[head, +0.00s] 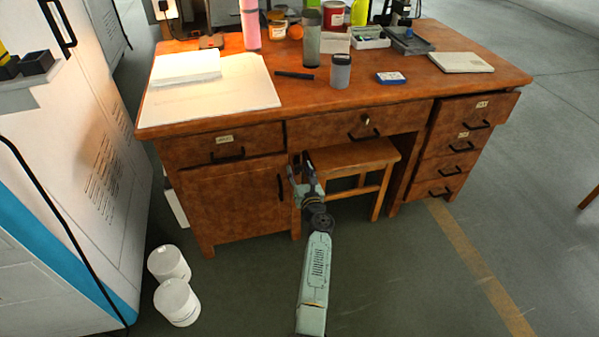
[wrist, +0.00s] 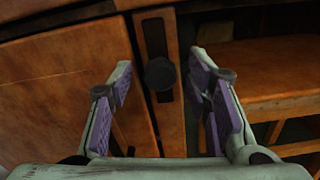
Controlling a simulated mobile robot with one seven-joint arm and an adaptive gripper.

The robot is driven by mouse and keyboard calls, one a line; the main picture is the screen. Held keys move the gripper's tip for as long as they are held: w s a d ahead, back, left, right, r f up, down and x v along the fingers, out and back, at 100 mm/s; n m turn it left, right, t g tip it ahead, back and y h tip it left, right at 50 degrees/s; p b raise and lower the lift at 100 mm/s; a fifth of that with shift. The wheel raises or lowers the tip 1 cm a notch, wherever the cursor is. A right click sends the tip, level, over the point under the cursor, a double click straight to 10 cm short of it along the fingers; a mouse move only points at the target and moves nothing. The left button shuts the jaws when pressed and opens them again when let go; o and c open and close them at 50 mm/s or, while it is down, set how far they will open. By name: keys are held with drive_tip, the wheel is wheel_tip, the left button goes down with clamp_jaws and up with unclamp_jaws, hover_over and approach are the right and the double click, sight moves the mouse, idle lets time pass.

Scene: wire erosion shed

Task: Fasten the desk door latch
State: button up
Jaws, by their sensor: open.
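The desk door (head: 235,197) is the brown wooden panel at the desk's lower left, with a black upright handle (head: 281,187) near its right edge. In the wrist view the door (wrist: 60,85) fills the left side. A dark line runs along its right edge; I cannot tell whether it is fully closed. The latch shows as a dark round knob (wrist: 160,73) on a dark upright plate (wrist: 155,35), on the wooden post right of the door. My gripper (wrist: 162,66) is open, its purple-padded fingers on either side of the knob in the picture, touching neither side. In the head view my gripper (head: 301,168) hides the latch.
A wooden stool (head: 352,155) stands under the desk (head: 400,85), close to the right of my gripper. Drawers (head: 452,150) are at the right. Two white tubs (head: 178,302) stand on the floor at left, beside a white cabinet (head: 60,190).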

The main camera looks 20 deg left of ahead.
drive_tip(key=shift+c, duration=0.4)
clamp_jaws()
